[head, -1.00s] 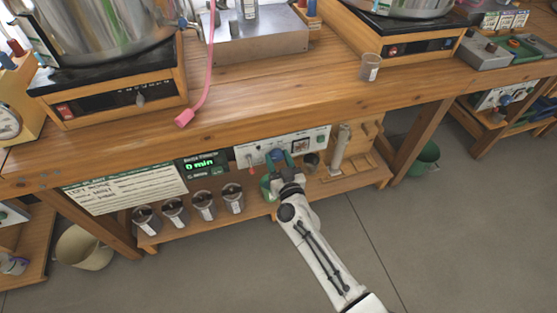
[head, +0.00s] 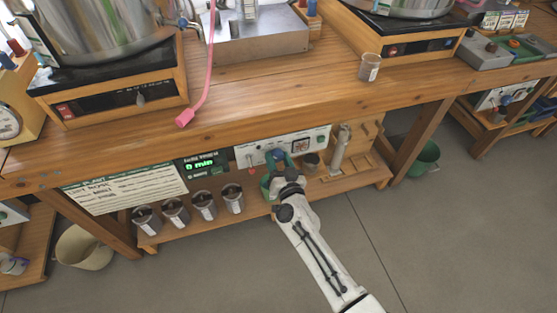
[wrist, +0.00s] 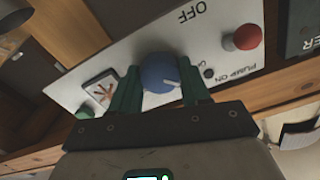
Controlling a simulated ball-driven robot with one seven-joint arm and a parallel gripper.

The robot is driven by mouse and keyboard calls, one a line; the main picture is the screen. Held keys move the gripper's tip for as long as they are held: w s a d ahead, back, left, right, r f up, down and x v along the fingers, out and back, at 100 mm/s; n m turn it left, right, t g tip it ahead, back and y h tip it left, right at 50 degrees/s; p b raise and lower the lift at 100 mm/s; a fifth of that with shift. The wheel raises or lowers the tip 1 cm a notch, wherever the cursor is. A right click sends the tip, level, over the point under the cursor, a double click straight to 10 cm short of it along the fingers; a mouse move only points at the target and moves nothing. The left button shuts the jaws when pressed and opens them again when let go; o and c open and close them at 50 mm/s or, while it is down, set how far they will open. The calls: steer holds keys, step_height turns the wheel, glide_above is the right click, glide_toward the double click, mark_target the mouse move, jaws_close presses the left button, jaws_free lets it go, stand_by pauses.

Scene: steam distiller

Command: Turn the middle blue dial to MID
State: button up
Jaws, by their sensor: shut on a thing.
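The blue dial (head: 276,156) is on the white control panel (head: 313,136) under the middle bench. In the head view, my wrist hides part of the gripper (head: 277,166) and the dial's lower side.
A red knob (wrist: 242,37) stands beside the dial, near "PUMP ON". A green display (head: 202,166) sits left of the panel. Several metal cups (head: 203,204) line the shelf. A metal cylinder (head: 340,147) stands to the right. The bench edge overhangs; floor in front is clear.

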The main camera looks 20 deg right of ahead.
steer(key=m, duration=0.6)
steer(key=m+b, duration=0.1)
steer(key=m, duration=0.5)
steer(key=shift+m, duration=0.3)
stand_by(0.4)
steer(key=o, duration=1)
steer(key=shift+o, duration=0.2)
steer(key=shift+s, duration=0.1)
steer(key=s+p, duration=0.2)
steer(key=s, duration=0.8)
steer(key=shift+s, duration=0.3)
